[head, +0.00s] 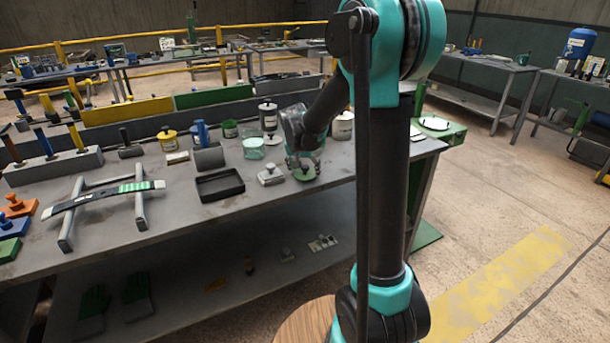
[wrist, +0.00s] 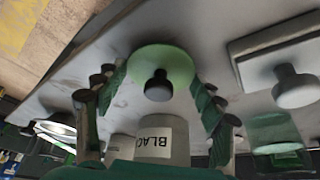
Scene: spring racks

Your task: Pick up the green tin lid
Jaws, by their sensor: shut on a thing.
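The green tin lid (wrist: 165,62) is a pale green disc with a dark round knob, seen in the middle of the wrist view. The gripper partly hides the lid there. I cannot tell whether the lid touches the bench.
A metal block with a knob (head: 270,175) stands close left of the gripper, and a black tray (head: 220,185) further left. A clear glass with green in it (head: 253,148) and several tins stand behind. A tin labelled BLACK (wrist: 160,140) is near the fingers.

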